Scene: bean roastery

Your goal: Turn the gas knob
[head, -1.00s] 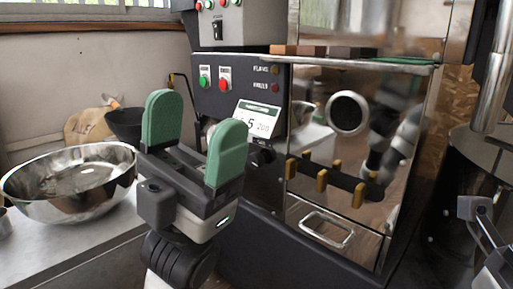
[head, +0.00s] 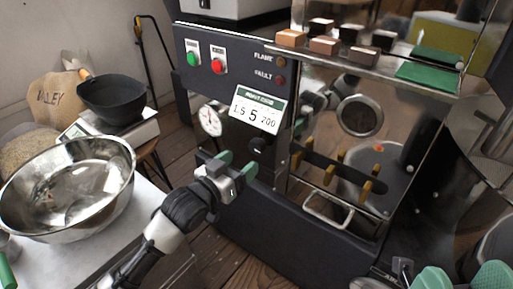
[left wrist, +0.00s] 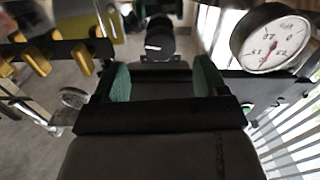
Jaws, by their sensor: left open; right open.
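The gas knob (head: 260,146) is a black round knob on the dark front panel, below the white card with numbers. It shows in the left wrist view as a black knob with a pale mark (left wrist: 158,42), beyond and roughly between my fingers. My left gripper (head: 236,165) is open, with green finger pads, just below and left of the knob in the head view. Nothing is between its fingers, and they appear apart from the knob. My right gripper (head: 466,279) shows its green pads at the bottom right edge, open and away from the knob.
A round gauge (head: 210,119) sits left of the card (head: 256,109) and appears close on the right in the left wrist view (left wrist: 270,40). Brass-tipped levers (head: 340,166) stick out to the knob's right. A steel bowl (head: 68,185) stands on the left table.

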